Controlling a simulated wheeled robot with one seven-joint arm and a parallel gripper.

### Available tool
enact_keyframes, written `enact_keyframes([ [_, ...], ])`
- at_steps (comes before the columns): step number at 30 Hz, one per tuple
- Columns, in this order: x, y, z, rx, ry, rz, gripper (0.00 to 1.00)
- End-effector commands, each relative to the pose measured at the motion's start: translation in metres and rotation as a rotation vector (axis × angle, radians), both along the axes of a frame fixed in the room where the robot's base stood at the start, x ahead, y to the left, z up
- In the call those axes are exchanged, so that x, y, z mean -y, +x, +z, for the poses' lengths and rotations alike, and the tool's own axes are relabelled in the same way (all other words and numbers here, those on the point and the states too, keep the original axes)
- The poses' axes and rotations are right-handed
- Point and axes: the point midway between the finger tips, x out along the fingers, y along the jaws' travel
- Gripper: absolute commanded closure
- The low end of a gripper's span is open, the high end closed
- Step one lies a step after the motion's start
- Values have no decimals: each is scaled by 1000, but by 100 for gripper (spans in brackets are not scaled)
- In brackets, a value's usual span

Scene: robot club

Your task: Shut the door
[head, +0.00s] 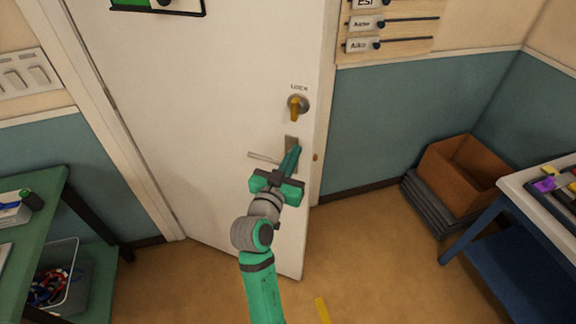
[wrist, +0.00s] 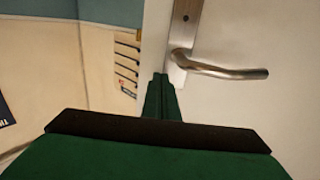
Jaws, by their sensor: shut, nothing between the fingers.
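The white door (head: 200,110) stands ajar in the head view, its free edge on the right and swung out over the floor. A lever handle (head: 263,158) points left from a metal plate near that edge, with a round lock knob (head: 297,104) above. In the wrist view the handle (wrist: 220,69) is large, on the door face (wrist: 265,35). My gripper (head: 292,153) is shut and empty, its fingertips in front of the handle plate near the door's edge. In the wrist view the fingertips (wrist: 161,82) overlap the plate's lower left; I cannot tell whether they touch.
A green table (head: 45,200) with a bin under it stands at the left. A brown box (head: 463,170) on dark stacked mats and a blue-legged table (head: 520,215) stand at the right. The floor (head: 365,235) between the door and the right table is clear, with a yellow strip.

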Motion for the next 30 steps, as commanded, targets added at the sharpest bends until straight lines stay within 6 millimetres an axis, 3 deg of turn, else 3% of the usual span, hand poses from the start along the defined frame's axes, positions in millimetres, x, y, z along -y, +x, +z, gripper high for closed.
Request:
enact_keyframes([
  [6, 5, 12, 0, 0, 0, 0, 100],
  [20, 7, 16, 0, -1, 0, 4, 100],
  [26, 17, 38, 1, 0, 0, 32, 100],
  [30, 28, 69, 1, 1, 1, 74, 100],
])
